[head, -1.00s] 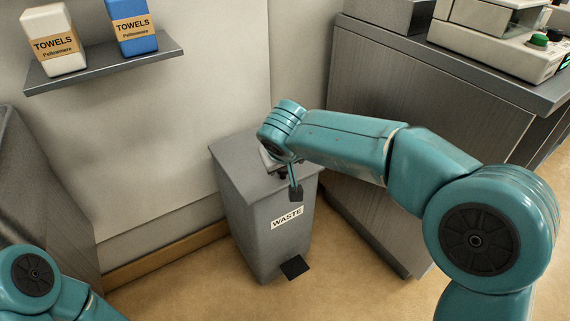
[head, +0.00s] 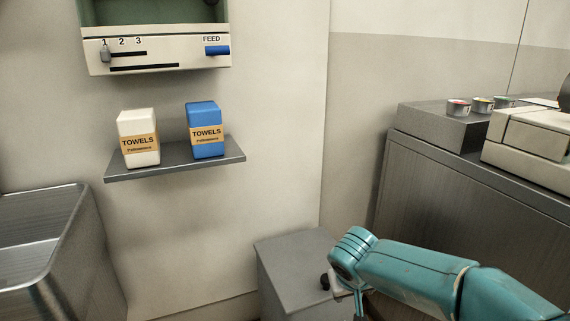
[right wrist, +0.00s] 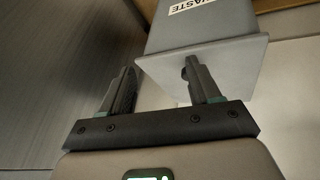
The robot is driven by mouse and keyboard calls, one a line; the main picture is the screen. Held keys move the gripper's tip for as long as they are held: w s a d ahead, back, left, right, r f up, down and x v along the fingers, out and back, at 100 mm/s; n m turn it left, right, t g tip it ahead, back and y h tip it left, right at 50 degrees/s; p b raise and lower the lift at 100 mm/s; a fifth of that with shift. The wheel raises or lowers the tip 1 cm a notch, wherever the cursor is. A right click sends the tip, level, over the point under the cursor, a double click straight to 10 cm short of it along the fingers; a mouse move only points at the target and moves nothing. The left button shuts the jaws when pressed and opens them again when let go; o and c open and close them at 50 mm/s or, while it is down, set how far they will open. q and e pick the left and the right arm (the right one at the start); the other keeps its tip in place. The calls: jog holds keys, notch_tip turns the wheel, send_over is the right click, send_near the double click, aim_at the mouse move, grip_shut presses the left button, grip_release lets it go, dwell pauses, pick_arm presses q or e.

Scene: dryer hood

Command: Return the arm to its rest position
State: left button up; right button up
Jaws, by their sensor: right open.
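My right arm comes in from the lower right of the head view. Its gripper (head: 342,300) is beside the right part of the grey waste bin's lid (head: 298,262), partly cut off by the bottom edge. In the right wrist view the gripper (right wrist: 158,68) is open, with nothing between its fingers. The bin (right wrist: 205,28), marked WASTE, shows beyond the fingertips there, its lid edge behind the right finger. I cannot tell whether they touch. My left arm and gripper are not in view.
A shelf (head: 225,158) holds a white towel pack (head: 138,138) and a blue one (head: 205,130). Above is a panel (head: 155,52) with a FEED button. A metal basin (head: 60,240) stands left, a grey cabinet (head: 440,190) with machines right.

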jog(key=s+d+f+g+y, duration=0.1)
jog(key=s+f+g, duration=0.1)
jog(key=s+f, duration=0.35)
jog(key=s+d+f+m+g, duration=0.1)
jog(key=s+f+g, duration=0.1)
jog(key=f, duration=0.6)
jog(key=s+d+f+g+y, duration=0.1)
jog(key=s+f, duration=0.2)
jog(key=f, duration=0.4)
jog(key=s+a+f+m+y, duration=0.2)
jog(key=s+a+f, duration=0.3)
jog(key=s, duration=0.4)
jog(key=s+a+f+m+y, duration=0.1)
jog(key=s+a+f+y, duration=0.1)
jog(key=s+f, duration=0.6)
notch_tip(320, 180, up, 30)
jog(key=p, duration=2.9)
jog(key=shift+s+a+r+n, duration=0.2)
jog(key=shift+s+a+n, duration=0.15)
jog(key=shift+n, duration=0.05)
